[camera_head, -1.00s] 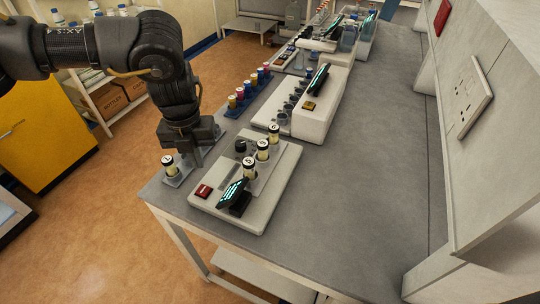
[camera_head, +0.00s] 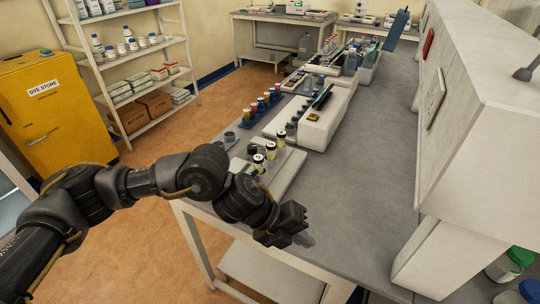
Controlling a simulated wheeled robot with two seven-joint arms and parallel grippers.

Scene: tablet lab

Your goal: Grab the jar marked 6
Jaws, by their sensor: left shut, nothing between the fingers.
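Three jars with white lids and dark marks, a near one (camera_head: 258,163), a middle one (camera_head: 270,150) and a far one (camera_head: 281,136), stand in a row on the pale device at the bench's near end. Their marks are too small to read, so I cannot tell which is 6. A small grey plate (camera_head: 230,138) lies at the bench's left edge, with no white-lidded jar visible on it. My left gripper (camera_head: 307,239) is shut and empty, over the bench's front edge, nearer than the jars and to their right. My arm hides part of the device. My right gripper is not in view.
A rack of coloured vials (camera_head: 262,104) and a long white device (camera_head: 325,122) stand beyond the jars. The bench's right half (camera_head: 370,180) is clear up to the white wall unit (camera_head: 480,150). A yellow cabinet (camera_head: 50,125) and shelves stand left.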

